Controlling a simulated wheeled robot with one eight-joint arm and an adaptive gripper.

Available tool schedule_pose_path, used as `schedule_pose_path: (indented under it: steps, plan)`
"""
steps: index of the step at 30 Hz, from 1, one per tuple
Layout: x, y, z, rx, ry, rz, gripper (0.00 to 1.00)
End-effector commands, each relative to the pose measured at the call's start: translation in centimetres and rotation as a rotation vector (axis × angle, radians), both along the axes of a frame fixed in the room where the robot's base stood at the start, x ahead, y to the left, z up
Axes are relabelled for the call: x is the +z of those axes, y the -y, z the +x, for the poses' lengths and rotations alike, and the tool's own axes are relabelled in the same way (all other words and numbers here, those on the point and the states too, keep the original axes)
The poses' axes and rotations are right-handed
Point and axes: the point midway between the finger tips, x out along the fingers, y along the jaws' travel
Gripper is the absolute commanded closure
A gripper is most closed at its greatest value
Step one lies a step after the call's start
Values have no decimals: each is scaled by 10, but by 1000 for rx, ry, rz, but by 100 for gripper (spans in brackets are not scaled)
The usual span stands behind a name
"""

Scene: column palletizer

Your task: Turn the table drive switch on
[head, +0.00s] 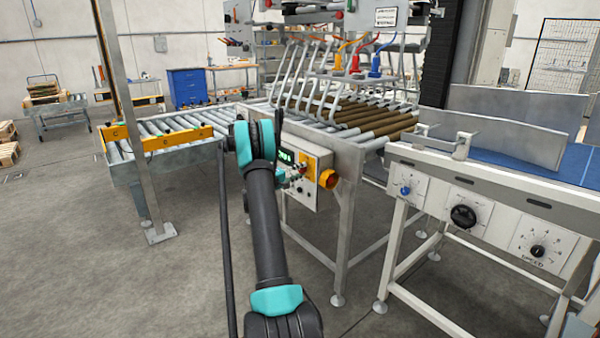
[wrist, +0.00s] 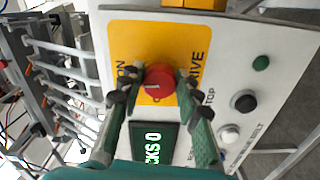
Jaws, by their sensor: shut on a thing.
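The table drive switch is a round red knob (wrist: 159,84) on a yellow plate (wrist: 152,40) lettered "ON" on its left and "DRIVE" on its right in the wrist view. A short pale mark shows on the knob's face, lying roughly across the picture. My gripper (wrist: 157,88) has a finger on each side of the knob and is shut on it. The switch belongs to a pale control box (head: 309,178) on the roller table's frame in the head view.
A display (wrist: 154,147) reading "CKS 0" sits below the knob. Black (wrist: 244,102), green (wrist: 261,63) and white (wrist: 229,134) buttons lie to its right. A conveyor (head: 480,190) with dials stands at right. Open floor lies at left.

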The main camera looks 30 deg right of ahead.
Motion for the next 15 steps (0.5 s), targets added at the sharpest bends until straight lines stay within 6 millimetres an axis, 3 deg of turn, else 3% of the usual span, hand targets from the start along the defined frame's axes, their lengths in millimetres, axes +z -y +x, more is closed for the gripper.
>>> schedule_pose_path:
  steps: [15]
  plan:
    - [-2, -1, -1, -2, 83, 10, 96]
